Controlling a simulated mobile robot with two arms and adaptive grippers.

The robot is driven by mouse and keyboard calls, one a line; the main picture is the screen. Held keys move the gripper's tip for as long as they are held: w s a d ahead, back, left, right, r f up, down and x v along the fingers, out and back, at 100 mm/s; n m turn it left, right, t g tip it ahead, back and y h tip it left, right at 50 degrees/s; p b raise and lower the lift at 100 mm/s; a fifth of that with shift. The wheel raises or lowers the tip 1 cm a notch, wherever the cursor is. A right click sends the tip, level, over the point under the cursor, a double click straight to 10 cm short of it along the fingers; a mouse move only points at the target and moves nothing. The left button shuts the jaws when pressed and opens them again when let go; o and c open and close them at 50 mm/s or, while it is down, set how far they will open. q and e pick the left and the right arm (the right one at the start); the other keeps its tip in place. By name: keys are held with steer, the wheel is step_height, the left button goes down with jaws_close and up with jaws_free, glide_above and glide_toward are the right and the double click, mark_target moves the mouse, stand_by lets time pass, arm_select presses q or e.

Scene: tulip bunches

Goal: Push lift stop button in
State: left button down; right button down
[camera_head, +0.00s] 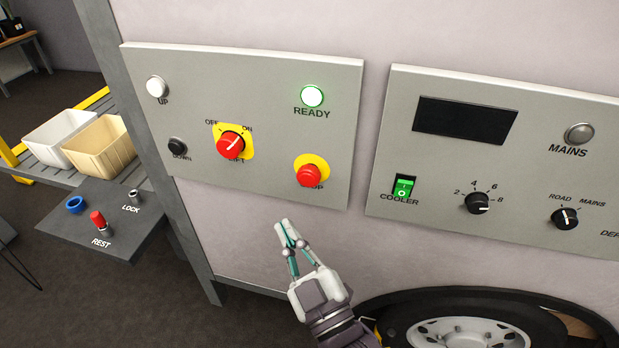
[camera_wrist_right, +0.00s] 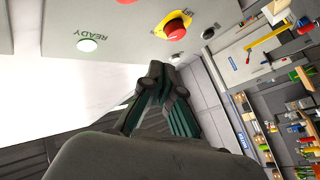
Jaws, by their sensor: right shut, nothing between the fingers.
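The lift stop button (camera_head: 310,175) is a red mushroom button on a yellow disc at the lower right of the left grey panel (camera_head: 255,180). It stands out from the panel, and its label is partly covered. My left gripper is not in view.
The same panel has a lit green READY lamp (camera_head: 312,96), a red lift switch (camera_head: 230,145), a white UP button (camera_head: 156,87) and a black DOWN button (camera_head: 177,146). A second panel (camera_head: 520,220) is to the right. A wheel (camera_head: 470,335) is below. Bins (camera_head: 100,145) stand left.

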mark_target(307, 180)
steer(key=w+d+b, duration=0.1)
steer(key=w+d, duration=0.1)
steer(key=w, duration=0.6)
steer(key=shift+w+d, duration=0.25)
steer(key=shift+d, duration=0.1)
steer(key=shift+w, duration=0.1)
stand_by(1.4)
steer(key=shift+w+d, duration=0.1)
steer(key=shift+w, duration=0.2)
steer(key=shift+w+d, duration=0.15)
steer(key=shift+w, duration=0.2)
stand_by(0.7)
